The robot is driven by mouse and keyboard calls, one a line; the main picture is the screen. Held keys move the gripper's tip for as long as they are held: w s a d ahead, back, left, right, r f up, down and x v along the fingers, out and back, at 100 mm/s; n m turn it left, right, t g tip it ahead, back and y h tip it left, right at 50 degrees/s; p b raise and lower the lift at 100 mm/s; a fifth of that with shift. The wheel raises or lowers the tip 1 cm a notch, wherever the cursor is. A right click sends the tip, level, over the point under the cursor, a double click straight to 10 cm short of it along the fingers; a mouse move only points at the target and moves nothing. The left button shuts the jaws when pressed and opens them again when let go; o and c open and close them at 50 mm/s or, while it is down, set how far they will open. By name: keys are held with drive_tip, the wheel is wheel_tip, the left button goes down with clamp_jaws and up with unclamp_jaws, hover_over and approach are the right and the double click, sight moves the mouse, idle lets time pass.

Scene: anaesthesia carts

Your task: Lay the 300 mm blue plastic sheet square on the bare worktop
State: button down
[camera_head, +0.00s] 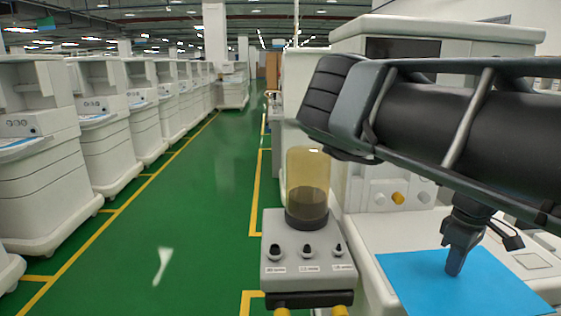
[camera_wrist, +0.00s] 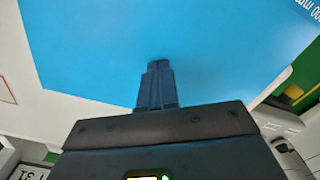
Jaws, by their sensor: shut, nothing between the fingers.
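The blue plastic sheet (camera_head: 415,283) lies on the white worktop (camera_head: 375,233) of the cart at the right. It looks flat, and its near part runs out of the head view's bottom edge. My gripper (camera_head: 455,270) points down over the sheet, fingers together and empty. In the wrist view the fingertips (camera_wrist: 158,64) are over the sheet; I cannot tell whether they touch it. My fingers and wrist hide part of the sheet.
A grey unit with knobs (camera_head: 308,250) and an amber canister (camera_head: 307,180) stand left of the worktop. The cart's control panel (camera_head: 393,195) rises behind the sheet. A row of white carts (camera_head: 40,150) lines the left side. The green aisle (camera_head: 205,185) between is clear.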

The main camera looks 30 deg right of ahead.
sight(428, 248)
drive_tip(key=shift+w+d+f, duration=0.1)
drive_tip(key=shift+w+d, duration=0.7)
drive_tip(key=shift+w, duration=0.55)
drive_tip(key=shift+w+d+r, duration=0.1)
drive_tip(key=shift+w+d, duration=0.7)
drive_tip(key=shift+w, duration=0.5)
drive_tip(key=shift+w+d+f, duration=0.1)
drive_tip(key=shift+w+d, duration=0.7)
drive_tip(key=shift+w, duration=0.55)
wheel_tip(428, 248, up, 7)
drive_tip(key=p, duration=0.7)
